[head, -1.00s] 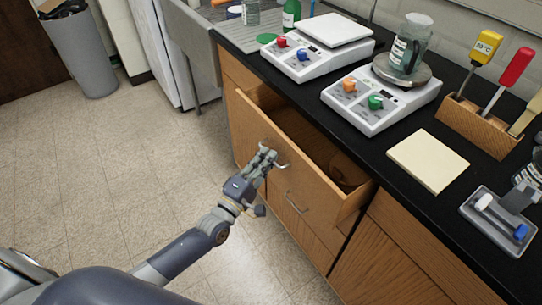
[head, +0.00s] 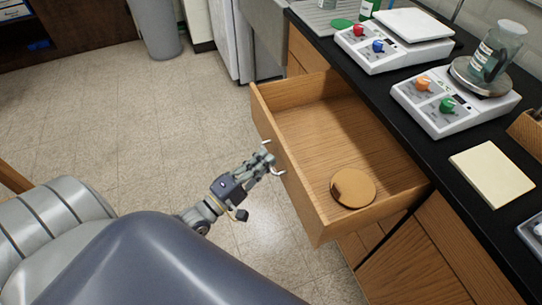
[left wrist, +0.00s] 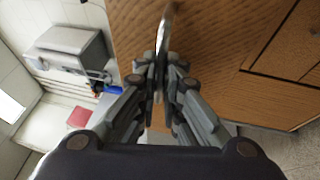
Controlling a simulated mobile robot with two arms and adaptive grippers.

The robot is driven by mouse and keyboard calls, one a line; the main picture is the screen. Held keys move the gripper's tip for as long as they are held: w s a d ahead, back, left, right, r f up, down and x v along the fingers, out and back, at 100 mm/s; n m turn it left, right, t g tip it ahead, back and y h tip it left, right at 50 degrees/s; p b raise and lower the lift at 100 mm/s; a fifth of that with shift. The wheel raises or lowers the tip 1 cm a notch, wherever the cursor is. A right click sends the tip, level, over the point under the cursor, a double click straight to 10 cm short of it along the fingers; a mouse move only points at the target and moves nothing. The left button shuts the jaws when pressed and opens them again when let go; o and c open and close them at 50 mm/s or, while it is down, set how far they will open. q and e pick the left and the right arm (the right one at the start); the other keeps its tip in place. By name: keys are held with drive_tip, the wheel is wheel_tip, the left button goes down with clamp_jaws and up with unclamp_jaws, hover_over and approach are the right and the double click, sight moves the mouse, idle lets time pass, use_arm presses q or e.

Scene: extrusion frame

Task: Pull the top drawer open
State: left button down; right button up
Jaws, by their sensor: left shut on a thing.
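The top drawer (head: 345,165) is pulled well out from under the black counter in the head view, and its inside shows. A round wooden disc (head: 353,187) lies in it near the front right. My left gripper (head: 267,163) is at the drawer's front, shut on the metal handle (head: 278,171). In the left wrist view the handle (left wrist: 163,40) runs between the two fingers (left wrist: 160,85), with the wooden drawer front (left wrist: 215,40) behind it. My right gripper is not in view.
Two white hotplate devices (head: 395,40) (head: 455,100) stand on the black counter (head: 440,165), the nearer with a glass bottle (head: 495,50) on it. A cream pad (head: 492,173) lies nearby. A grey bin (head: 153,28) stands at the back. The tiled floor (head: 150,130) left of the drawer is clear.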

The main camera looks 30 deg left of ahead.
use_arm(q)
drive_tip(key=c, duration=1.7)
unclamp_jaws()
drive_tip(key=shift+s, duration=0.1)
drive_tip(key=v, duration=1.2)
drive_tip(key=s+a+f+m+g+y, duration=0.15)
drive_tip(key=f+m+g, duration=0.3)
drive_tip(key=f, duration=0.95)
drive_tip(key=s+f+m+g+y, duration=0.25)
drive_tip(key=f+m+g, duration=0.2)
drive_tip(key=f, duration=0.95)
drive_tip(key=s+d+f+m+g, duration=0.3)
drive_tip(key=s+f, duration=0.3)
drive_tip(key=s, duration=0.1)
drive_tip(key=s+d+f+m+g, duration=0.2)
drive_tip(key=s+f+m+g, duration=0.1)
drive_tip(key=s+f, duration=0.3)
drive_tip(key=s+d+f+m+g+y, duration=0.1)
drive_tip(key=s+d+f+m+g, duration=0.2)
drive_tip(key=s+f, duration=0.3)
drive_tip(key=shift+s+d+f, duration=0.1)
drive_tip(key=shift+s+d, duration=0.05)
drive_tip(key=shift+s, duration=0.55)
drive_tip(key=shift+s+d, duration=0.15)
drive_tip(key=shift+s, duration=0.5)
